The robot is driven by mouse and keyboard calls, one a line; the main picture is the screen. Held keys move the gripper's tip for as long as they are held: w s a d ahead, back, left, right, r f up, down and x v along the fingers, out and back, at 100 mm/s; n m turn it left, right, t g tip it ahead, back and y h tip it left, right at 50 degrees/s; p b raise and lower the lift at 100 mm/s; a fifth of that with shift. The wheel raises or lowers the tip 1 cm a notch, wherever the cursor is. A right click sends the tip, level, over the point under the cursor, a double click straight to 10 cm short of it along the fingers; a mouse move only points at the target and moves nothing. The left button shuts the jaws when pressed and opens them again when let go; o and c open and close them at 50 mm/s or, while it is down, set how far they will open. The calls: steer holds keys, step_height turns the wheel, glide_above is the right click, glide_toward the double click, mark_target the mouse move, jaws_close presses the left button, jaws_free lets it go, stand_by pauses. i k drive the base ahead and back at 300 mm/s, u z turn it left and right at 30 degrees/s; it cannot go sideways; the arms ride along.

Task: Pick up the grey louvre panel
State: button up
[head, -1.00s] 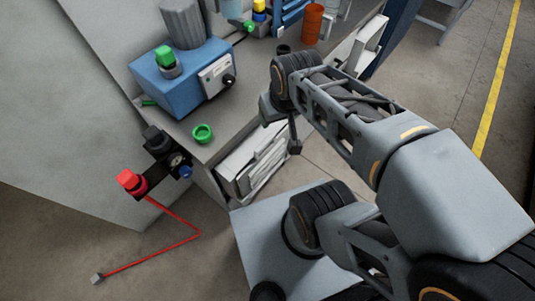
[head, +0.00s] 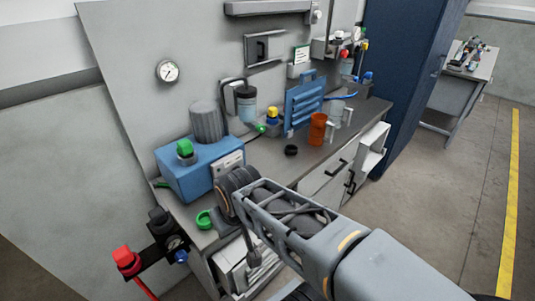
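A slatted, louvre-like panel (head: 303,104) stands upright on the back of the bench in the head view. It looks blue, not grey, and has a handle-like loop on top. I make out no grey louvre panel. My gripper (head: 253,257) is at the lower middle, in front of the bench edge and well apart from the blue panel. My arm hides much of it; only a narrow dark part shows, so its opening and anything in it cannot be told.
A blue box (head: 195,178) with a grey cylinder and a green knob stands at the bench's left. A green ring (head: 205,219), orange cup (head: 317,129) and black ring (head: 291,150) are on the bench. A red-knobbed fitting (head: 125,260) juts out left. Floor at right is clear.

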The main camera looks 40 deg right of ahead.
mark_target(245, 278)
steer(key=u, duration=0.75)
steer(key=k, duration=1.7)
steer(key=z, duration=1.5)
